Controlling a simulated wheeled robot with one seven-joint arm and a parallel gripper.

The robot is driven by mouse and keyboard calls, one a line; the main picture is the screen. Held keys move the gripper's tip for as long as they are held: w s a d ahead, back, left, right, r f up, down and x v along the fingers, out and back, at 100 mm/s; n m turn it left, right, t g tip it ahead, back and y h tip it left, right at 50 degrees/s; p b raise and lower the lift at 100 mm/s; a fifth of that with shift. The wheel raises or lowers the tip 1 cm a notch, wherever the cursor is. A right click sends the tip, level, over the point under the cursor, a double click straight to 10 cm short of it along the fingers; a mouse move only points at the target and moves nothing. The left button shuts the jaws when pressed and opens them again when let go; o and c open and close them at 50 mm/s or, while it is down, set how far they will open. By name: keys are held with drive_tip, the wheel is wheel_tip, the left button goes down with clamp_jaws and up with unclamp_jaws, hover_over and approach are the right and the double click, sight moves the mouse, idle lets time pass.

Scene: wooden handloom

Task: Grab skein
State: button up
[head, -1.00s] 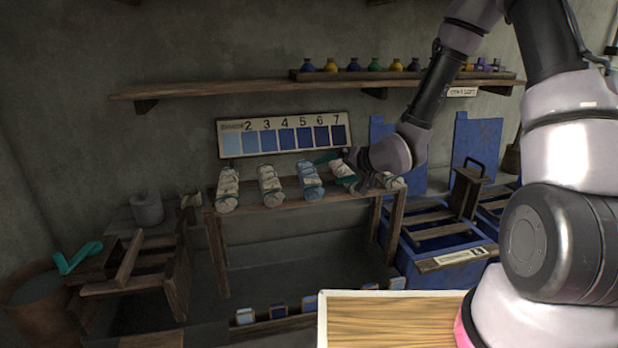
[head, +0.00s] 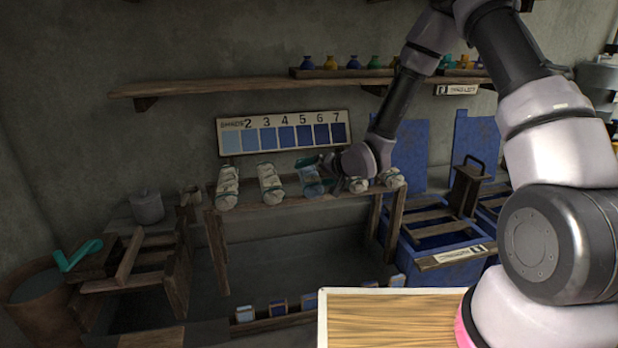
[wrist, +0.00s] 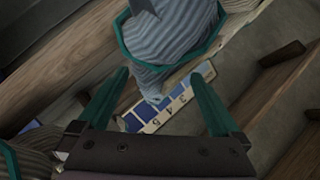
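Several skeins lie in a row on a wooden rack in the head view. A light blue skein (head: 311,180) is in the middle, with pale skeins to its left (head: 271,184) and right (head: 393,178). My gripper (head: 329,169) is at the right side of the light blue skein and partly covers it. In the wrist view, my gripper's teal fingers (wrist: 160,74) are spread apart. A striped grey-blue skein (wrist: 165,48) with a teal tie lies just past the fingertips. Nothing is clearly held, and contact cannot be told. Another skein (wrist: 30,160) shows at the lower left.
A numbered shade board (head: 283,133) hangs behind the rack (head: 290,200). A shelf (head: 230,87) with small bottles is above. Blue vats (head: 445,255) stand to the right. A wooden board (head: 395,318) is in front.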

drive_tip(key=c, duration=1.5)
drive_tip(key=shift+r, duration=0.15)
